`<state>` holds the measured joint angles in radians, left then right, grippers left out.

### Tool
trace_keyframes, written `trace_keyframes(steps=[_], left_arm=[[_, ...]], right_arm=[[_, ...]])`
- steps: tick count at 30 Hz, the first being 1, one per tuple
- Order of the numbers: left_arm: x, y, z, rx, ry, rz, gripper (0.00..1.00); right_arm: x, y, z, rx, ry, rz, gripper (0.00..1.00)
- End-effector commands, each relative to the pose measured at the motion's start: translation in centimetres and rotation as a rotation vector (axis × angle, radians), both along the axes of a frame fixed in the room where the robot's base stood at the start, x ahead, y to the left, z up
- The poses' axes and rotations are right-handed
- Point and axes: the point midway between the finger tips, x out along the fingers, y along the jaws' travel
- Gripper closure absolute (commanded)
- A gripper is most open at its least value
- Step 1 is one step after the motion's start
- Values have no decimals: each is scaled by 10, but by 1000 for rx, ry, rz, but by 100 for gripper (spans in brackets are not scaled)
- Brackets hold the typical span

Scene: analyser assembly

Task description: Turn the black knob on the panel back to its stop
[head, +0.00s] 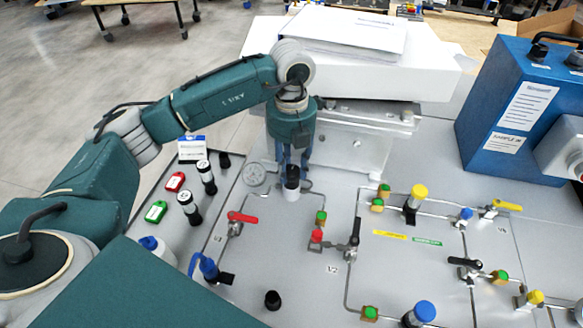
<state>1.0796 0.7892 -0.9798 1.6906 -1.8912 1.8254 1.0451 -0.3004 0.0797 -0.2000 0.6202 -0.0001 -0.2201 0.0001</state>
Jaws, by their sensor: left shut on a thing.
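The black knob (292,184) sits on a pale round base on the grey panel (290,235), below the white box. My left gripper (292,166) points down from above with its fingers shut on the knob. The fingers hide part of the knob's upper end, and no pointer mark can be made out, so its turn angle cannot be told. My right gripper is not in view.
A round gauge (255,178) is just left of the knob. A red-handled valve (240,217) and a black-handled valve (354,240) stand nearer. A white box with papers (430,75) is behind. A blue case (510,110) stands at the right.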

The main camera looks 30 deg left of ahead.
Motion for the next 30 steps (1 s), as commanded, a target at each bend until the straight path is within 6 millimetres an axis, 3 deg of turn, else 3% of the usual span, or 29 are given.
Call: trace_keyframes(steps=[12, 27, 28, 30], left_arm=[[1, 0, 2, 0, -3, 165, 94], [1, 0, 1, -1, -3, 179, 94], [1, 0, 1, -1, -3, 179, 64], [1, 0, 1, -1, -3, 179, 50]], right_arm=[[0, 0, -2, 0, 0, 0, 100], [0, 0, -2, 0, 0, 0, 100], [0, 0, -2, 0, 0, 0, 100], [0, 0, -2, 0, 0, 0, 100]])
